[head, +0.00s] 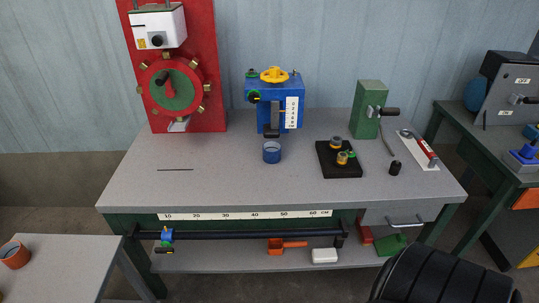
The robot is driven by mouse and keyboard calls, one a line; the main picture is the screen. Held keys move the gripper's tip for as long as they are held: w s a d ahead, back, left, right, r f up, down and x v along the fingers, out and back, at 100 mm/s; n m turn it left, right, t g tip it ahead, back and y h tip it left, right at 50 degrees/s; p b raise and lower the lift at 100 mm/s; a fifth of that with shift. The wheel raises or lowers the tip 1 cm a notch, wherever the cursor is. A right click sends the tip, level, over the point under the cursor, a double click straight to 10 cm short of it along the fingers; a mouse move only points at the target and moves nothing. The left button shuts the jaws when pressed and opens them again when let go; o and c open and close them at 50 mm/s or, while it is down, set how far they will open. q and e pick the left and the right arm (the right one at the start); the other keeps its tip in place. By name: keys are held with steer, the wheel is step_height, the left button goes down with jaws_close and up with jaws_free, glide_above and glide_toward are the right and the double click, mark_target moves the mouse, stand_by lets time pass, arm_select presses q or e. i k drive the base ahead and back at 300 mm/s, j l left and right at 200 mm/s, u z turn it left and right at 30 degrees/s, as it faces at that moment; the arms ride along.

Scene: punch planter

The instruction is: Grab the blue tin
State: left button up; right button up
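The blue tin (272,152) stands upright on the grey top of the middle workbench (220,180), in front of a blue box-shaped machine (286,104). It looks like a small open-topped cup, and nothing touches it from the sides. Neither of my grippers shows in the head view.
A black square plate (326,165) with small brass and green parts lies right of the tin. A red panel (207,60) stands at the back left. An orange tin (14,256) sits on a side table at left. A black ribbed object (445,277) is at the lower right. The bench's front left is mostly clear.

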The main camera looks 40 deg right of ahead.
mark_target(271, 150)
steer(key=z, duration=1.4)
